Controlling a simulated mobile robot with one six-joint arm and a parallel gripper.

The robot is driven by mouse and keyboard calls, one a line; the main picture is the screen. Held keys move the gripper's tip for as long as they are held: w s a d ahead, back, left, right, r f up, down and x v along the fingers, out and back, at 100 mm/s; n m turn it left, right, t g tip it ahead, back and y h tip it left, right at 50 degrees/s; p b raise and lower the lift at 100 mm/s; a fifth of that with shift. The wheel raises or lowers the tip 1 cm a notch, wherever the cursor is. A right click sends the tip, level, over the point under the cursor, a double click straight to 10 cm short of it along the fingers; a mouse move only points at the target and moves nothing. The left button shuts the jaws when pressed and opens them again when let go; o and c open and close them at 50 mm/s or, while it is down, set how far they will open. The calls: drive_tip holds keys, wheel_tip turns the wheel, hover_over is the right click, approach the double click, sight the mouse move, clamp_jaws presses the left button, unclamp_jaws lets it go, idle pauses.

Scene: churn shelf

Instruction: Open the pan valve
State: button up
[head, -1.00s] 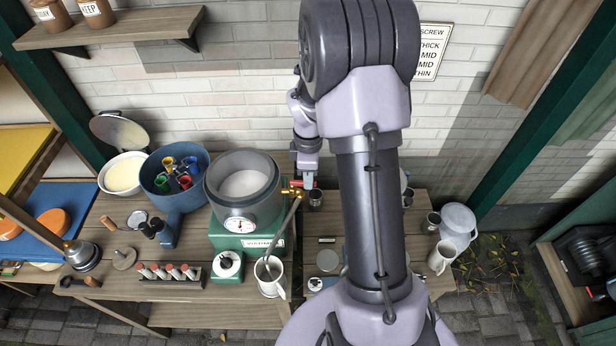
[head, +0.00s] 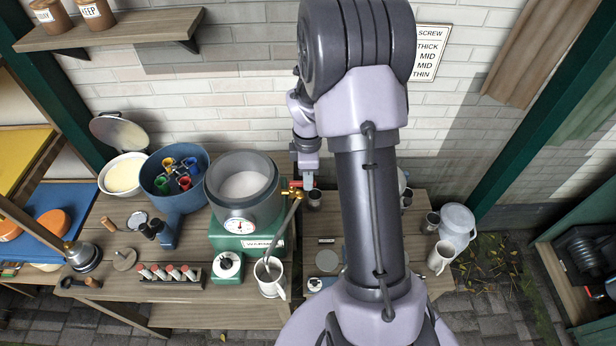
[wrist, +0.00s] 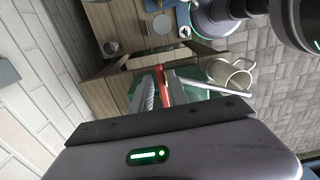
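The pan (head: 241,180) is a grey round vessel with pale contents and a dial on its front. It sits on a green base. Its brass valve (head: 291,194) is at the right side, with a grey spout pipe running down into a white mug (head: 270,278).
A blue tub (head: 175,185) with coloured cups stands left of the pan, and a white bowl (head: 123,175) beyond it. A rack (head: 170,280) of red-topped vials lies at the front. My arm hides part of the table.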

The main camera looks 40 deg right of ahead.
wheel_tip(320, 180, up, 18)
drive_tip(key=p, duration=0.2)
drive_tip(key=shift+f+p, duration=0.25)
drive_tip(key=shift+p, duration=0.1)
drive_tip(key=s+a+f+m+t+y+b, duration=0.1)
drive_tip(key=s+a+f+m+t+b, duration=0.2)
drive_tip(key=s+a+f+m+b, duration=0.4)
drive_tip(key=s+a+f+m+t+y+b, duration=0.1)
drive_tip(key=s+a+f+m+t+b, duration=0.1)
drive_tip(key=s+a+f+m+b, duration=0.5)
drive_tip(key=s+a+m+b, duration=0.1)
drive_tip(key=s+a+b, duration=0.3)
drive_tip(key=a+b, duration=0.4)
drive_tip(key=shift+f+m+t+b, duration=0.25)
drive_tip(key=shift+m+t+b, duration=0.15)
drive_tip(key=shift+b, duration=0.7)
